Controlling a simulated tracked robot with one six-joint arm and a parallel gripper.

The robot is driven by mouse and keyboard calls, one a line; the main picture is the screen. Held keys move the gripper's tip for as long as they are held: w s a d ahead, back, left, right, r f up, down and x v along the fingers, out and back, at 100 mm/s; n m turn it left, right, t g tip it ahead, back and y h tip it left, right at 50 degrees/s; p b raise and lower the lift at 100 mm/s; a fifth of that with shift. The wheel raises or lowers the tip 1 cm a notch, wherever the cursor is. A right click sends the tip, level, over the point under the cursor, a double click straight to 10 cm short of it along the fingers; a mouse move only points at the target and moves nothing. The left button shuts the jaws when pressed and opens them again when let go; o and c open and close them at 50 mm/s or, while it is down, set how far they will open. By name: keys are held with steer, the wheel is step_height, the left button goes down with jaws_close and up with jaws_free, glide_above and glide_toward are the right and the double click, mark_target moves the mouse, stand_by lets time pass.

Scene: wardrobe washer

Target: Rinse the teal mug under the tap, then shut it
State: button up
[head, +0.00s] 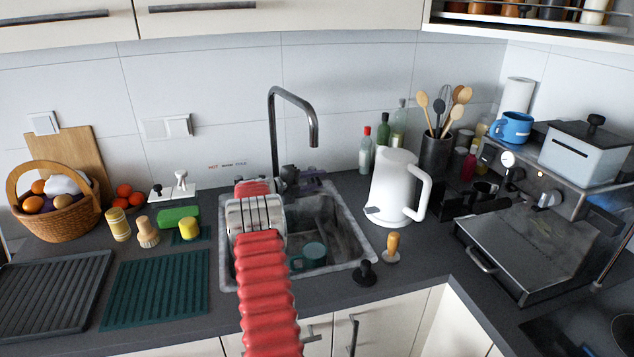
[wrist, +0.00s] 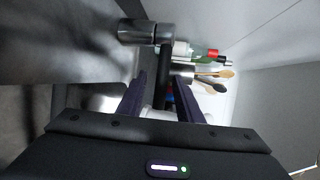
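The teal mug (head: 311,253) stands in the grey sink (head: 347,240), partly hidden by my red arm. The dark curved tap (head: 292,97) rises behind the sink; no water stream is visible from its spout. My gripper (head: 311,180) is at the tap's base, on its right side. In the wrist view, the purple fingers of my gripper (wrist: 160,98) are apart. A black tap lever (wrist: 165,65) runs from the silver tap body (wrist: 147,32) into the gap between them. I cannot tell whether either finger touches it. No mug is in the gripper.
A white kettle (head: 395,190) stands right of the sink, with bottles (head: 382,132) and a utensil pot (head: 436,155) behind. A blue mug (head: 512,128) sits on the coffee machine. A green mat (head: 155,288) and dark drying tray (head: 55,290) lie left of the sink.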

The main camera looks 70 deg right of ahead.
steer(key=v, duration=1.3)
steer(key=shift+a, duration=0.25)
steer(key=shift+w, duration=0.15)
